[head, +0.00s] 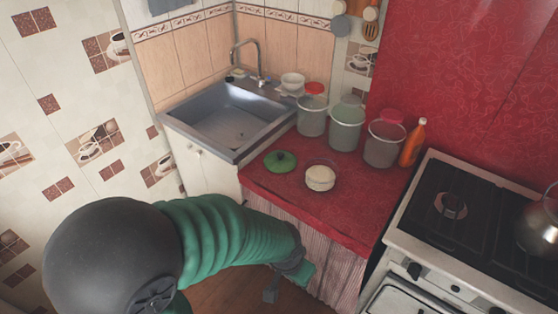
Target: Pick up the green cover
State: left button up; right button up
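The green cover (281,161) is a round lid with a small dark knob. It lies on the red oilcloth counter (325,213), near its left edge by the sink. My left gripper (287,284) is at the end of my green arm, in front of the counter and lower in the picture than the cover. Its two fingers look spread apart with nothing between them. It is clear of the cover. My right gripper is not in view.
A bowl of pale contents (320,177) stands just right of the cover. Behind are several jars, including one with a green lid (346,127), and an orange bottle (413,143). The sink (230,120) is left, the stove (470,220) right. The counter's front is bare.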

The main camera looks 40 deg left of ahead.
aim_at(280, 162)
jog(key=i+j, duration=0.15)
jog(key=j, duration=0.2)
jog(key=i+j, duration=0.15)
jog(key=j, duration=0.2)
jog(key=i+j, duration=0.1)
jog(key=j, duration=0.25)
jog(key=i+j, duration=0.15)
jog(key=j, duration=0.25)
jog(key=i+j, duration=0.15)
jog(key=j, duration=0.2)
jog(key=i+j, duration=0.15)
jog(key=j, duration=0.2)
jog(key=i+j, duration=0.15)
jog(key=j, duration=0.2)
jog(key=i+j, duration=0.1)
jog(key=j, duration=0.25)
